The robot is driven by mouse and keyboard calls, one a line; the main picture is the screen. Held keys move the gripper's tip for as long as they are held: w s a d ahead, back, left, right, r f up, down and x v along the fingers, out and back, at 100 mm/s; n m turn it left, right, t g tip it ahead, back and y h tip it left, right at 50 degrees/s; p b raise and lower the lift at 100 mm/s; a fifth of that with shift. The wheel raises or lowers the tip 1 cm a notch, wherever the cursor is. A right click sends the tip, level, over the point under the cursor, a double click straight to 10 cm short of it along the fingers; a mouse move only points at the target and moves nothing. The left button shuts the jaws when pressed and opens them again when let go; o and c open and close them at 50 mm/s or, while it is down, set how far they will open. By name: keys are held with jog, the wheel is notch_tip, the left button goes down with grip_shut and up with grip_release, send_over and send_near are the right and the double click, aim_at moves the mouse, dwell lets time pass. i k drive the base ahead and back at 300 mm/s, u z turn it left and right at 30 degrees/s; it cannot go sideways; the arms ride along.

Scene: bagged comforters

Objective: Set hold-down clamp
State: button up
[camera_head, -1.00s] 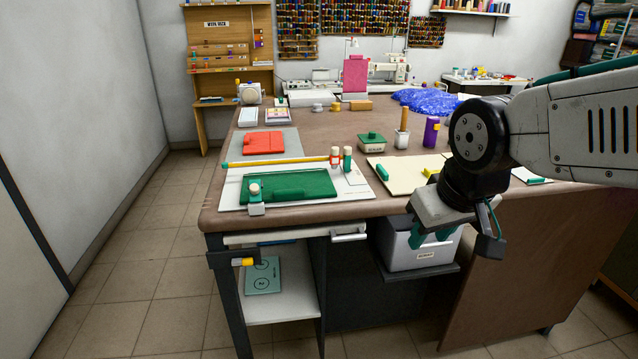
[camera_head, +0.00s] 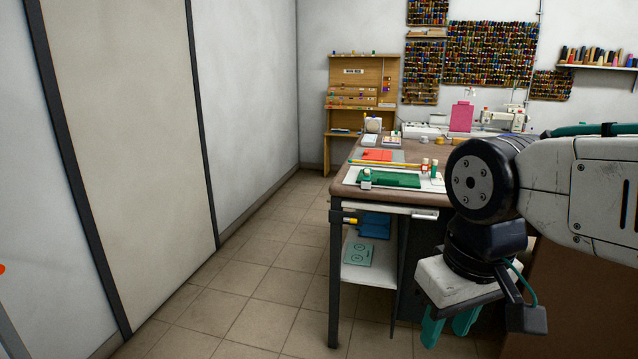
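The likely hold-down clamp is a small white block with a green-and-white knob (camera_head: 365,178), at the left front corner of a white board (camera_head: 437,187) on the table. A green flat piece (camera_head: 398,179) lies on that board. A dark clamp with a yellow handle (camera_head: 349,219) is fixed at the table's left front leg. My gripper (camera_head: 450,325) hangs in front of the table, pointing down, with its two green fingers apart and nothing seen between them. My arm hides the right part of the table.
The brown table (camera_head: 345,190) has a shelf (camera_head: 368,272) below, with a light green plate (camera_head: 358,254) on it. A wooden rack (camera_head: 361,95) stands at the back wall. The tiled floor (camera_head: 255,290) left of the table is clear. A panelled wall (camera_head: 130,150) bounds the left.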

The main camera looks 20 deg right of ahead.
aim_at(367, 171)
jog(key=z, duration=0.65)
jog(key=i, duration=0.25)
jog(key=z, duration=0.85)
jog(key=i, duration=1.25)
jog(key=u, duration=0.65)
jog(key=i, duration=0.55)
jog(key=u, duration=0.4)
